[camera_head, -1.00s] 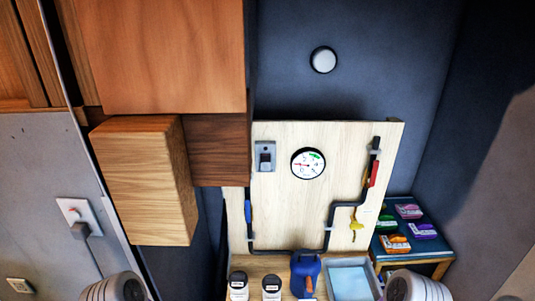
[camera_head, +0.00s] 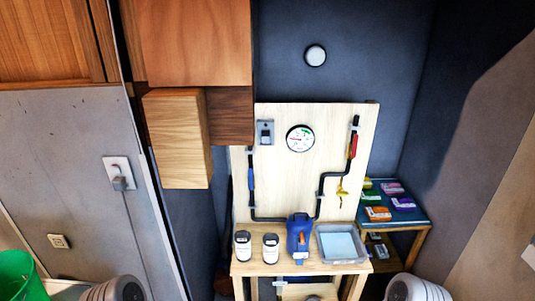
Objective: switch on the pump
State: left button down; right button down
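A blue device (camera_head: 299,236), which looks like the pump, stands on the wooden bench against a pale board (camera_head: 290,185). A small grey switch box (camera_head: 265,132) with a dark centre is mounted at the board's upper left; its on or off position is too small to tell. A round white gauge (camera_head: 300,138) with a green arc sits to its right. Black pipes run along the board, with a blue handle (camera_head: 251,178) at left and a red handle (camera_head: 354,146) at right. A yellow tag or valve (camera_head: 341,190) hangs by the right pipe. Neither gripper is visible.
Two white, dark-lidded jars (camera_head: 270,248) and a grey tray (camera_head: 341,244) stand on the bench (camera_head: 290,268). A blue-topped side table (camera_head: 408,215) holds several coloured packs. Wooden cabinets (camera_head: 177,138) jut out at upper left. A green bin (camera_head: 18,275) is at lower left.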

aim_at(265, 133)
jog(key=k, duration=0.6)
jog(key=z, duration=0.3)
jog(key=i, duration=1.1)
jog(key=u, duration=0.6)
jog(key=i, duration=0.85)
jog(key=u, duration=0.75)
